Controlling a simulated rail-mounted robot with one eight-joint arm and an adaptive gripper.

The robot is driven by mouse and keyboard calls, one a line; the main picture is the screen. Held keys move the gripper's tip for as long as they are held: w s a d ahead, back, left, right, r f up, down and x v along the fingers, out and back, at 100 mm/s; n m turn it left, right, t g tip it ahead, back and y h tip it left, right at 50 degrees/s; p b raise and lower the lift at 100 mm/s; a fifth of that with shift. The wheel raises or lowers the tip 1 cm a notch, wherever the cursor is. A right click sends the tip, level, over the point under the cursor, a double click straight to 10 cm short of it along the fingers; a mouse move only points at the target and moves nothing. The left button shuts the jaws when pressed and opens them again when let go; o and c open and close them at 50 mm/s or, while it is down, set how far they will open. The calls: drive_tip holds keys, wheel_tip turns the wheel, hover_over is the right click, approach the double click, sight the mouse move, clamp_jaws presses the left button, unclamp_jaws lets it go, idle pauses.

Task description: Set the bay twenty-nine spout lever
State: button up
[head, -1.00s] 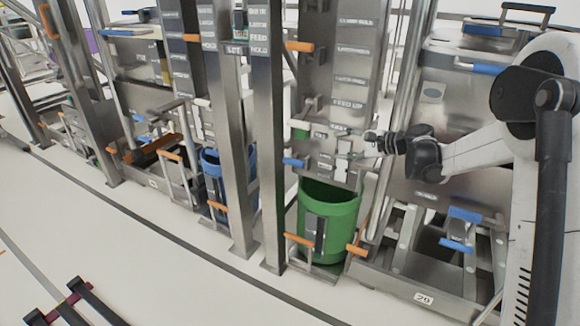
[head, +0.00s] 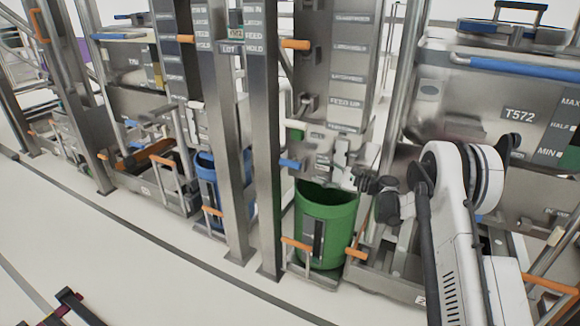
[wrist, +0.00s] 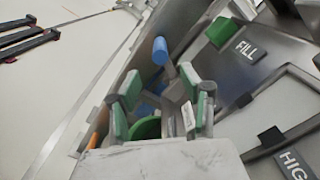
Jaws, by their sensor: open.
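A blue-tipped lever (head: 290,163) sticks out to the left from the grey column front, above the green bin (head: 327,225). In the wrist view a blue handle (wrist: 160,50) on a grey stem lies beyond the fingertips, roughly in line with the gap; it looks like the same lever. My gripper (wrist: 158,86) is open, its green-padded fingers apart with nothing held. In the head view my gripper (head: 350,180) is at the column front, right of the lever and over the bin's right rim. Its fingers are hard to make out there.
A FILL label (wrist: 247,50) and a green block (wrist: 220,32) sit right of the handle. Steel posts (head: 270,200) stand left of the green bin, with a blue bin (head: 210,175) beyond. A tank marked T572 (head: 518,114) stands right.

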sight(291, 164)
drive_tip(key=b+x, duration=0.3)
drive_tip(key=x, duration=0.9)
drive_tip(key=shift+a, duration=0.15)
clamp_jaws()
